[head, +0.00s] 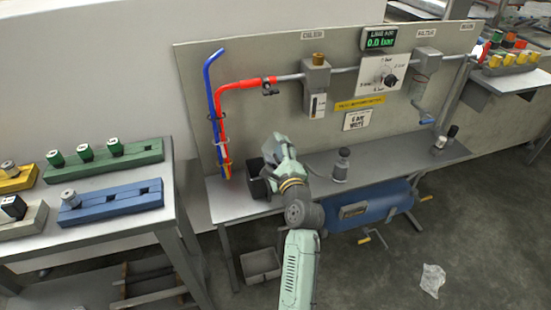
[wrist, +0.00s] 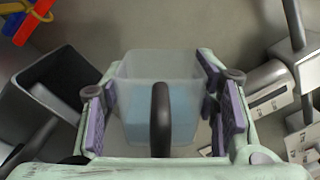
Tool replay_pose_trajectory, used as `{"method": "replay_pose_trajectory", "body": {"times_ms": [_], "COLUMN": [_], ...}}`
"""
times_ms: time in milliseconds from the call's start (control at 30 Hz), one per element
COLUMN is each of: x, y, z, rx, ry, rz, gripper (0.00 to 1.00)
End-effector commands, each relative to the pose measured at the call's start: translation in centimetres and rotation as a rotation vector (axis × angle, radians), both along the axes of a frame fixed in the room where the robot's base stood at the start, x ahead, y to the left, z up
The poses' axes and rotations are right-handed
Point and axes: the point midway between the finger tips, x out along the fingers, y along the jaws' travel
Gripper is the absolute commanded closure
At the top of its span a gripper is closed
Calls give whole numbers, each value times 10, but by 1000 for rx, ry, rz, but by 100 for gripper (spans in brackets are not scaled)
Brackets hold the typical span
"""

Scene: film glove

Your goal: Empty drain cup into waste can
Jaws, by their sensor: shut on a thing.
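My gripper (wrist: 160,110) is shut on a translucent cup, the drain cup (wrist: 135,72), with its purple pads on either side. A dark curved handle stands at the cup's near side, and pale blue liquid shows inside. In the head view my gripper (head: 277,150) is above the bench at its left part; the cup cannot be made out there. A black open-topped can (head: 257,188), likely the waste can, stands on the bench just left of my gripper. It also shows left of the cup in the wrist view (wrist: 35,80), apart from it. I cannot tell the cup's tilt.
Red and blue hoses (head: 214,110) hang on the panel behind the can. A grey fitting (head: 341,165) stands on the bench to the right. A grey bin (head: 261,265) is on the floor below. A side table (head: 100,240) with coloured blocks stands left.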

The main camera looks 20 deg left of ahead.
Motion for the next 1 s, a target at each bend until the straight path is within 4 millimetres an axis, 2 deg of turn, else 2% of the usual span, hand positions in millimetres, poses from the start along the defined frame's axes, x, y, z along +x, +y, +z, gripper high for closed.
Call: {"method": "replay_pose_trajectory", "body": {"times_ms": [133,500,1000], "x": [-2,-8,-10], "y": [3,12,14], "z": [-12,-24,-24], "rx": [-152,-504,-564], "ry": [-103,-336,-375], "rz": [0,0,0], "gripper": [79,79,79]}}
